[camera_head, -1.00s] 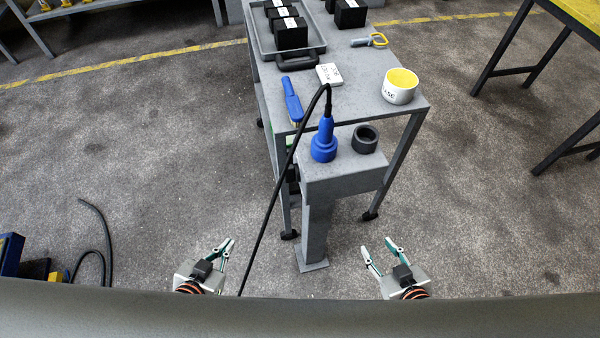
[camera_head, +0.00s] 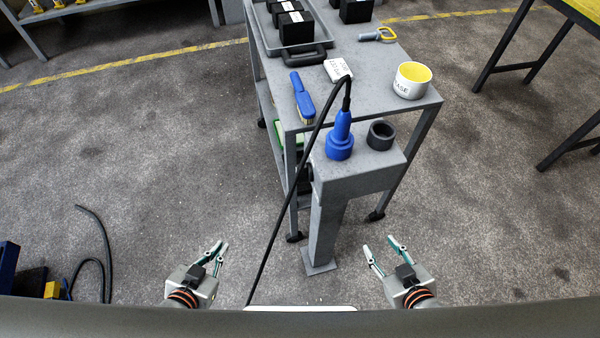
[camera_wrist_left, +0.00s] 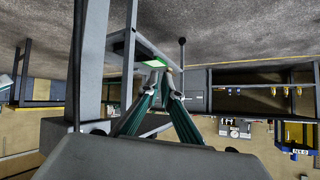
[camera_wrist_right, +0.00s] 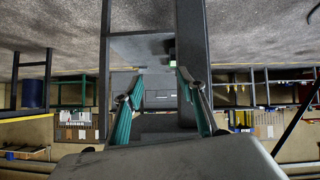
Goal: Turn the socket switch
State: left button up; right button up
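A blue plug (camera_head: 340,138) with a black cable stands upright on the grey pedestal (camera_head: 362,178). Next to it is a dark round socket ring (camera_head: 381,135). A black part on the pedestal's left side (camera_head: 304,180) is partly hidden; I cannot tell if it is the socket switch. My left gripper (camera_head: 220,245) is empty, left of and in front of the pedestal, its fingertips a narrow gap apart; these also show in the left wrist view (camera_wrist_left: 163,76). My right gripper (camera_head: 380,243) is open and empty, right of the pedestal's foot; its fingers show wide apart in the right wrist view (camera_wrist_right: 158,82).
The grey trolley (camera_head: 370,60) stands behind the pedestal, with a blue brush (camera_head: 302,95), a white box (camera_head: 338,69), a grease cup (camera_head: 411,80) and a tray of black boxes (camera_head: 318,38). The cable (camera_head: 280,220) hangs down between my grippers.

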pick_arm(q)
jog(key=o, duration=0.4)
jog(key=shift+w+r, duration=0.1)
jog(key=shift+w, duration=0.2)
jog(key=w+d+r+t+h, duration=0.1)
jog(key=w+r+t, duration=0.1)
jog(key=w+r, duration=0.3)
jog(key=m+g+h+b, duration=0.4)
jog(key=m+g+h, duration=0.5)
jog(key=h, duration=0.5)
send_near(303, 173)
jog(key=m, duration=0.1)
jog(key=shift+t, duration=0.4)
jog(key=x, duration=0.7)
jog(key=shift+w+d, duration=0.3)
jog(key=shift+d, duration=0.05)
pick_arm(e)
jog(key=f, duration=0.2)
jog(key=s+f, duration=0.1)
jog(key=shift+d+f, duration=0.25)
jog(key=shift+f, duration=0.15)
